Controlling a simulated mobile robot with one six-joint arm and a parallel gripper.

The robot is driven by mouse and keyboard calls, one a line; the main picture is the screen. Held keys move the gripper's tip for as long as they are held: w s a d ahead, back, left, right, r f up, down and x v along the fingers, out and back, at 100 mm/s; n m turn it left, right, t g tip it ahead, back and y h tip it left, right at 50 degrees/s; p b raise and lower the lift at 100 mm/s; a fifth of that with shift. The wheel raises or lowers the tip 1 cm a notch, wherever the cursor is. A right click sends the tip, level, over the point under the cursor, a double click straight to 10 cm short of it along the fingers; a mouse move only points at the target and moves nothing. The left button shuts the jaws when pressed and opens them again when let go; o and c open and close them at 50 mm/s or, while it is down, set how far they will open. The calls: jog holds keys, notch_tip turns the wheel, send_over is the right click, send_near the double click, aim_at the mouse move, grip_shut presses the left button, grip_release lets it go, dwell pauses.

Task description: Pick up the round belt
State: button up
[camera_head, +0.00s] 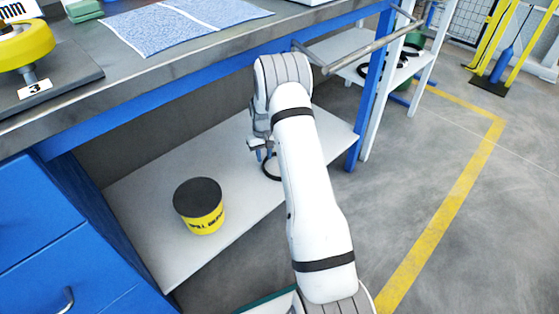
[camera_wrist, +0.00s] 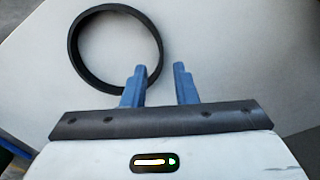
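The round belt is a thin black ring lying flat on the white lower shelf. In the wrist view the belt (camera_wrist: 75,55) shows almost whole at upper left. In the head view only a part of the belt (camera_head: 268,170) shows, with my arm hiding the rest. My gripper (camera_wrist: 160,69) has its two blue fingers apart with nothing held. The ring's right edge shows in the gap between the fingertips, beside the left finger. I cannot tell how high the fingertips are above the shelf. In the head view my gripper (camera_head: 258,148) is partly hidden by my wrist.
The white lower shelf (camera_head: 140,215) lies under the workbench (camera_head: 180,68). A yellow tub with a dark lid (camera_head: 203,213) stands on it, left of the belt. A blue bench leg (camera_head: 364,110) and a grey rail (camera_head: 370,45) are close on the right.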

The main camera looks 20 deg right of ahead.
aim_at(265, 172)
jog(key=f+b, duration=0.1)
jog(key=f, duration=0.1)
jog(key=f+b, duration=0.1)
jog(key=f, duration=0.1)
jog(key=f+b, duration=0.2)
jog(key=f, duration=0.1)
jog(key=shift+w, duration=0.3)
jog(key=shift+r, duration=0.1)
grip_shut()
